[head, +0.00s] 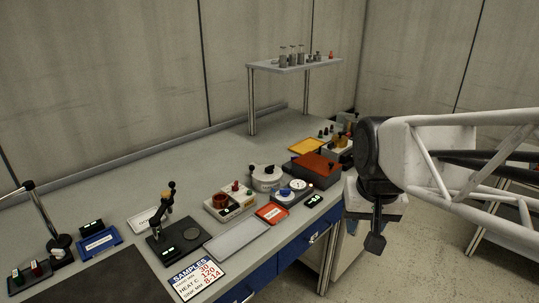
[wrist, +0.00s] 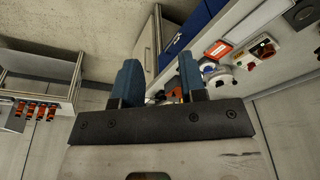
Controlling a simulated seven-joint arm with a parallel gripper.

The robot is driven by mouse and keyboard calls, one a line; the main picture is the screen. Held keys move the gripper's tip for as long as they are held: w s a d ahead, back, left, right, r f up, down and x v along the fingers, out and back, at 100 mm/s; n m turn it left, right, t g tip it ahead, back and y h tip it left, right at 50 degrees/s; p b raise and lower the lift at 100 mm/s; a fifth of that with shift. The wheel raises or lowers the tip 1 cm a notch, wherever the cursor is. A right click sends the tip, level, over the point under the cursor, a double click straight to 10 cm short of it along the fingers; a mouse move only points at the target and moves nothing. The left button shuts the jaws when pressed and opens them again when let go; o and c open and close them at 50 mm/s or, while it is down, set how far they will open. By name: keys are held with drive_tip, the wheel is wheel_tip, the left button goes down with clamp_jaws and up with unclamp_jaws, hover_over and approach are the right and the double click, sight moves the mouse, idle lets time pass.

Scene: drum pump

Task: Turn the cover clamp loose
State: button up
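A white round pot (head: 265,178) with a lid and small dark fittings on top stands near the middle of the bench. The cover clamp is too small to make out with certainty; it may be among those fittings. The pot also seems to show in the wrist view (wrist: 221,81), right of the fingers. My gripper (wrist: 159,82) has its two blue fingers apart with nothing held between them. In the head view the gripper end hangs off the bench's right front edge, well away from the pot.
A raised shelf (head: 296,66) stands behind. The back-left bench surface is clear.

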drive_tip(key=w+a+r+m, duration=0.1)
drive_tip(key=w, duration=0.7)
drive_tip(key=w+a+r+m, duration=0.1)
drive_tip(key=w+a+r, duration=0.1)
drive_tip(key=w, duration=0.6)
drive_tip(key=m+g, duration=0.2)
drive_tip(key=m, duration=0.4)
hover_over(270, 166)
wheel_tip(270, 166, down, 18)
drive_tip(key=shift+a+r, duration=0.1)
drive_tip(key=shift+f, duration=3.9)
drive_tip(key=shift+c, duration=0.4)
